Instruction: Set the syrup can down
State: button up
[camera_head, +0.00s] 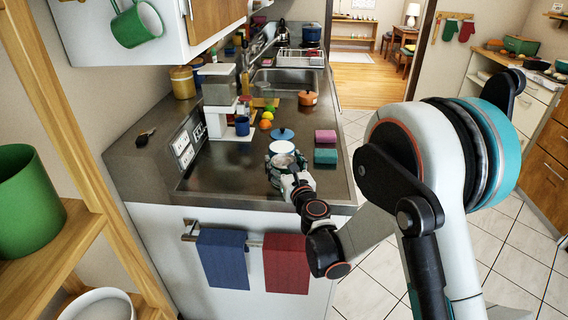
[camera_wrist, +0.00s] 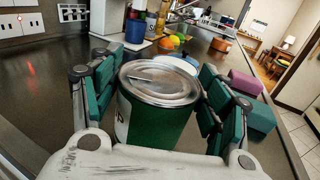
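The syrup can (camera_wrist: 155,120) is green with a round silver lid, seen close in the wrist view. It stands roughly upright between the teal finger pads of my gripper (camera_wrist: 160,95), one finger on each side and close against it. My gripper looks shut on it. In the head view, my gripper (camera_head: 285,170) is over the near part of the steel counter (camera_head: 230,178), and only the can's silver top (camera_head: 283,160) shows clearly. The can's base is hidden, so I cannot tell whether it touches the counter.
A white round vessel (camera_head: 284,147) and a blue lid (camera_head: 283,134) are just behind the can. Pink (camera_head: 325,136) and teal (camera_head: 325,156) blocks lie to the right. A coffee machine (camera_head: 219,95) and blue mug (camera_head: 242,126) stand back left. Counter left of my gripper is clear.

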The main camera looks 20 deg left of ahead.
jog(key=shift+o, duration=0.3)
jog(key=shift+r, duration=0.2)
jog(key=v, duration=0.9)
jog(key=shift+s+d+f, duration=0.2)
jog(key=shift+s+d, duration=0.05)
jog(key=shift+s, duration=0.05)
jog(key=shift+b+v, duration=0.95)
jog(key=shift+v, duration=0.15)
